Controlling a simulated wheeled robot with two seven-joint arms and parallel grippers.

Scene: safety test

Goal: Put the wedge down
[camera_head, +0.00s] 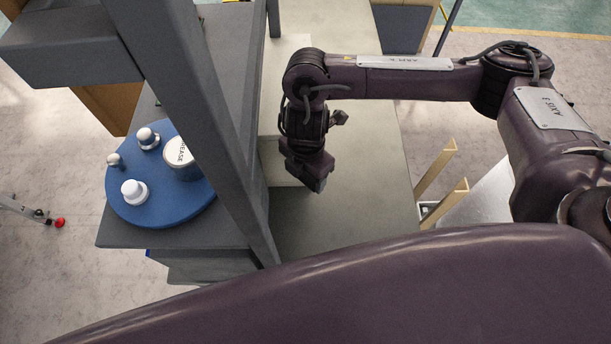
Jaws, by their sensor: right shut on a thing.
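My right gripper (318,186) points down over the grey-beige work surface (345,225) in the middle of the view. It is shut on the wedge, which is small and dark here and hard to tell from the jaws. I cannot tell whether the wedge touches the surface. My left gripper is not in view.
A blue round tray (155,212) on a grey shelf (115,235) at the left holds a grease tin (183,165) and several small knobbed pieces. A grey upright post (205,110) stands between it and my gripper. Two pale wooden bars (436,170) stand to the right.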

